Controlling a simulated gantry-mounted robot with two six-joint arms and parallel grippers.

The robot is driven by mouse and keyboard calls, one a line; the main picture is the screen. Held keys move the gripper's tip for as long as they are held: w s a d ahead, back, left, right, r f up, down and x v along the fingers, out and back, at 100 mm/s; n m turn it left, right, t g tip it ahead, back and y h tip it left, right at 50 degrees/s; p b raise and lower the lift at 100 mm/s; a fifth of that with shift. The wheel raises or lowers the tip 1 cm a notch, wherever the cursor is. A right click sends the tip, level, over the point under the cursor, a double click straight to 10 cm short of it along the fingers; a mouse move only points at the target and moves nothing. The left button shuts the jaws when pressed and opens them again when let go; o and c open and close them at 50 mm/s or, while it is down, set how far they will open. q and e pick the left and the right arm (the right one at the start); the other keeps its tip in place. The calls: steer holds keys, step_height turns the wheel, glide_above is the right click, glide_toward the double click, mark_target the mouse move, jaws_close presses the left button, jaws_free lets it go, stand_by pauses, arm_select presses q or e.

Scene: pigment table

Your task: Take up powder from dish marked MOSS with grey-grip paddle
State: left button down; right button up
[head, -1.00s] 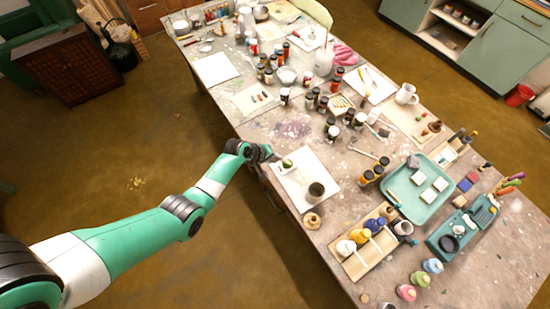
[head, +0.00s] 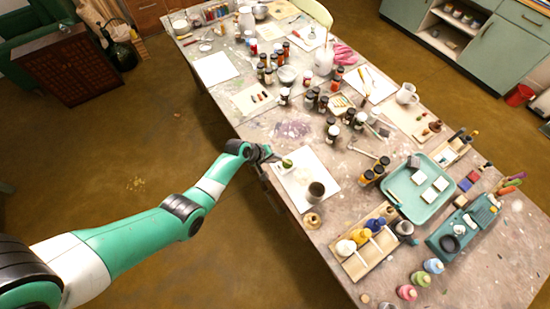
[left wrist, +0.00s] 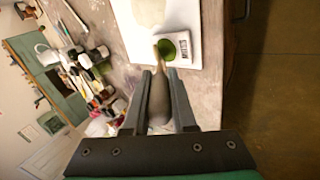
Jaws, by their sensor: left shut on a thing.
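My left gripper (head: 266,154) is at the near-left edge of the table; it also shows in the left wrist view (left wrist: 160,73). It is shut on the grey-grip paddle (left wrist: 159,105), with the grey grip between the fingers. The same dish shows in the head view (head: 287,163). My right gripper is not in view.
A wooden tray of pigments (head: 358,262) and a teal tray (head: 408,207) stand to the right. Several dark jars stand behind.

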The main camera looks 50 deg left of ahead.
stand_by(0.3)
arm_select(q)
step_height(320, 180, up, 7)
steer(key=p, duration=0.7)
